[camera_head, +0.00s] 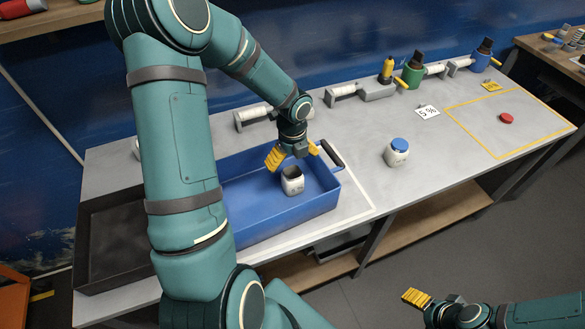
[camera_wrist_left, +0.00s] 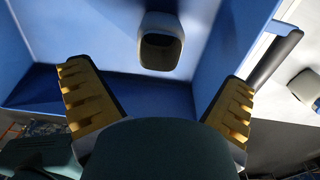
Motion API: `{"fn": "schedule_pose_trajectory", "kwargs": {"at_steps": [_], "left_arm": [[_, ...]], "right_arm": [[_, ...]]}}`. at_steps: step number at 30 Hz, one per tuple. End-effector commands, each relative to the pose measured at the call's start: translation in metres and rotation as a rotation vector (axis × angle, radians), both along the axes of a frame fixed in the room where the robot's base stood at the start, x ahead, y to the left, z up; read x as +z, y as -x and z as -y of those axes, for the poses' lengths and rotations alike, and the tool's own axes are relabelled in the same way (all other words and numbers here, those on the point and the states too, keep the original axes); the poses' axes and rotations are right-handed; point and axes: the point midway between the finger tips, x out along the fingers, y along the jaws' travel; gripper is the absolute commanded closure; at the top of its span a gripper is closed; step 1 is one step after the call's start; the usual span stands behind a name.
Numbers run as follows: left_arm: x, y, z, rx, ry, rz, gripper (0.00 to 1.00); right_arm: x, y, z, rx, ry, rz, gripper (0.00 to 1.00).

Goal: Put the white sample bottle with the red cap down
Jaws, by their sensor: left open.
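A white sample bottle (camera_head: 293,185) with a dark open mouth and no cap on it stands upright inside the blue tray, near its right end. It also shows in the left wrist view (camera_wrist_left: 160,30), ahead of the fingers. A red cap (camera_head: 506,118) lies apart on the table inside a yellow outline. My left gripper (camera_head: 294,158) is open and empty just above and behind the bottle, not touching it; its spread yellow fingers show in the left wrist view (camera_wrist_left: 163,95). My right gripper (camera_head: 417,298) is low at the front, off the table.
The blue tray (camera_head: 262,228) has raised walls and a dark handle. A white bottle with a blue cap (camera_head: 397,152) stands to its right. A dark tray (camera_head: 115,240) lies at left.

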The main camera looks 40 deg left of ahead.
Motion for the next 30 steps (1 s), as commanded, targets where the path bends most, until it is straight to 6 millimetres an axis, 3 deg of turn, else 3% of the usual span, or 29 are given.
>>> {"fn": "schedule_pose_trajectory", "kwargs": {"at_steps": [3,9,30], "left_arm": [[0.020,0.000,0.000,0.000,-0.001,0.002,0.00],[0.034,0.000,0.000,-0.001,0.000,0.000,0.00],[0.034,0.000,0.000,-0.001,0.001,-0.001,0.00]], "right_arm": [[0.006,-0.002,0.000,-0.003,0.001,0.004,0.30],[0.008,-0.003,0.001,-0.005,0.002,0.007,0.30],[0.008,-0.002,0.000,-0.004,0.002,0.006,0.30]]}}
